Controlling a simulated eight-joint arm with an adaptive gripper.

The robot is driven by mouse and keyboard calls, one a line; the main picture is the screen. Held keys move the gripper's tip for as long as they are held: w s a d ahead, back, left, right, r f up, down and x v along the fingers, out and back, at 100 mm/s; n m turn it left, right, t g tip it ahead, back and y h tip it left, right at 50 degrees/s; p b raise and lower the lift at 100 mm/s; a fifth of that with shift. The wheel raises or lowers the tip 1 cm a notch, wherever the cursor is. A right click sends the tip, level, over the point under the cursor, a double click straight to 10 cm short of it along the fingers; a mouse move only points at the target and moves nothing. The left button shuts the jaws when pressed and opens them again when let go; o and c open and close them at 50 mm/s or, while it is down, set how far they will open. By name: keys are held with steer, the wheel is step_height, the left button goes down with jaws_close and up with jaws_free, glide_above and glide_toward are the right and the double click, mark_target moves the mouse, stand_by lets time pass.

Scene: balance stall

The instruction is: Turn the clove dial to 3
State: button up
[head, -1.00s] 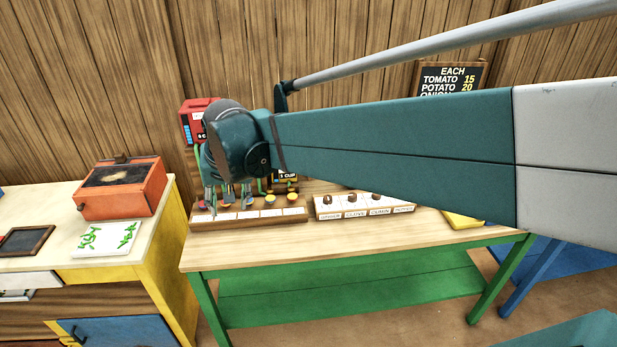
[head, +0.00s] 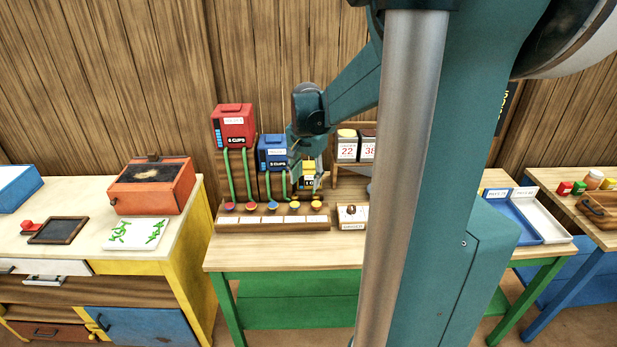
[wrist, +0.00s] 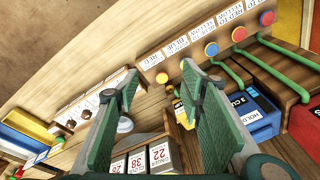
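The dial panel (head: 352,225) stands on the green-legged table. In the head view only its left end with one brown knob shows; my arm hides the rest, including the clove dial's place. In the wrist view the panel (wrist: 91,103) is at left, with several small knobs; their labels and settings are too small to read. The clove dial cannot be surely told apart there. My gripper (head: 306,184) is over the coloured button row, left of the panel. In the wrist view my gripper (wrist: 160,74) is open and empty, its fingers well apart.
A button board (head: 272,224) lies left of the panel. Behind it stand red (head: 233,128), blue (head: 271,153) and yellow cup dispensers with green tubes. A number-card stand (head: 347,149) is behind the panel. A blue tray (head: 512,217) lies at right.

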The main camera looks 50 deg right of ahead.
steer(key=s+d+f+m, duration=0.3)
steer(key=s+d+f, duration=0.1)
steer(key=d, duration=0.5)
steer(key=s+d+f+m+g+y+p, duration=0.1)
steer(key=s+d+f+m, duration=0.2)
steer(key=d+f, duration=0.3)
steer(key=s+d+f+m+g+y+p, duration=0.1)
steer(key=s+d+f+m, duration=0.2)
steer(key=d, duration=1.1)
steer(key=shift+s+d+f, duration=0.1)
steer(key=shift+s+f, duration=0.8)
steer(key=shift+s, duration=0.05)
steer(key=shift+f, duration=0.1)
steer(key=shift+s+f, duration=0.15)
steer(key=shift+f, duration=1.75)
steer(key=shift+s+f, duration=0.1)
steer(key=shift+f, duration=1.8)
steer(key=c, duration=0.9)
